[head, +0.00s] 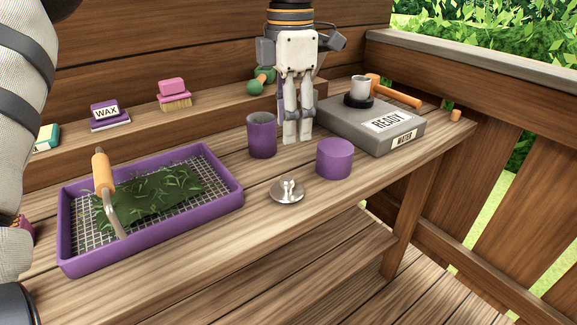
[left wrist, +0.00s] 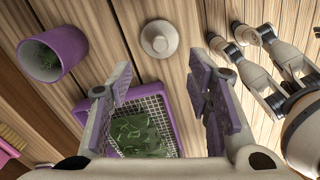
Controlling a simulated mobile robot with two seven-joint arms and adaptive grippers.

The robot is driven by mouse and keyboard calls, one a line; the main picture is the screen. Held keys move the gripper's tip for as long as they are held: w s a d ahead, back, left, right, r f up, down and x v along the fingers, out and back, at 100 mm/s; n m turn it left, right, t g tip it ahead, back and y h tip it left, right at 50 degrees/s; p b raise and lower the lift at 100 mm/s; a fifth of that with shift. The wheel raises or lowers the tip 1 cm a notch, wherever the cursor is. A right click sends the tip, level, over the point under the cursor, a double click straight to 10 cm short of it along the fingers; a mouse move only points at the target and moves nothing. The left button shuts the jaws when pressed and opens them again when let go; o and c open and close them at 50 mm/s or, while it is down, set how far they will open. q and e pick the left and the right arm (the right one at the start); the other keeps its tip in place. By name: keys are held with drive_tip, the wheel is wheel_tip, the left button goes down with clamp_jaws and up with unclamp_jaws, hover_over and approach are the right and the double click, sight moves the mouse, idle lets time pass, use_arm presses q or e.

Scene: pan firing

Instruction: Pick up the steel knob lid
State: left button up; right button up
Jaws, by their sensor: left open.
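The steel knob lid (head: 287,191) lies on the wooden bench, knob up, right of the purple tray. It also shows in the left wrist view (left wrist: 158,40), beyond the fingertips of my left gripper. My left gripper (head: 297,138) points down, open and empty, above the bench. It appears just behind the lid in the head view; its height is hard to judge. In the left wrist view its purple-padded fingers (left wrist: 165,88) stand wide apart with nothing between them. Part of my other gripper (left wrist: 228,36) shows at the right of that view; its opening is unclear.
The purple tray (head: 237,195) holds mesh, leaves and a wooden-handled tool. A purple cup (head: 262,138) and a purple cylinder (head: 335,159) stand near the lid. A grey box (head: 372,127) marked READY is at right. The bench in front of the lid is clear.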

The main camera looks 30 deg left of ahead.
use_arm(q)
hover_over(288, 178)
drive_tip(key=f, duration=0.4)
drive_tip(key=shift+s+d+f, duration=0.3)
drive_tip(key=shift+s+d, duration=0.05)
drive_tip(key=shift+d, duration=0.05)
drive_tip(key=f, duration=0.7)
drive_tip(key=shift+w+a, duration=0.4)
drive_tip(key=c, duration=1.1)
